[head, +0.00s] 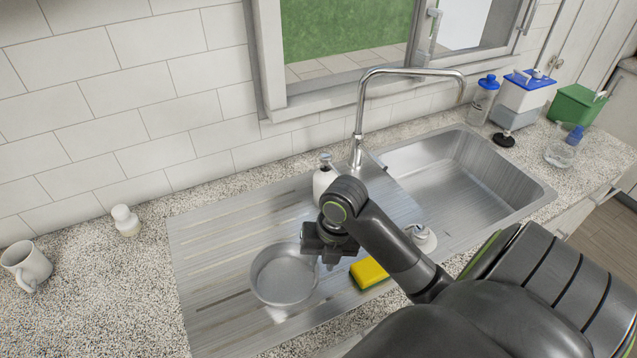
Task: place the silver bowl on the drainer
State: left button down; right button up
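The silver bowl (283,278) sits on the ribbed steel drainer (205,262), left of the sink basin, and looks upright. My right gripper (329,262) points down at the bowl's right rim. Its fingers overlap the rim in the head view and are small and dark. I cannot tell whether they are closed on the rim, touching it or just beside it. My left gripper is not in view.
A yellow sponge (369,273) lies right of the bowl, close to my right gripper. A white soap bottle (324,178) stands behind it, near the tall tap (359,110). The sink basin (465,170) is empty. A mug (27,264) stands far left. The drainer's left part is clear.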

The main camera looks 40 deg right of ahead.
notch_tip(320, 180, up, 6)
jog(key=p, duration=0.3)
jog(key=shift+s+d+p, duration=0.35)
jog(key=shift+d+p, duration=0.05)
jog(key=shift+d, duration=0.05)
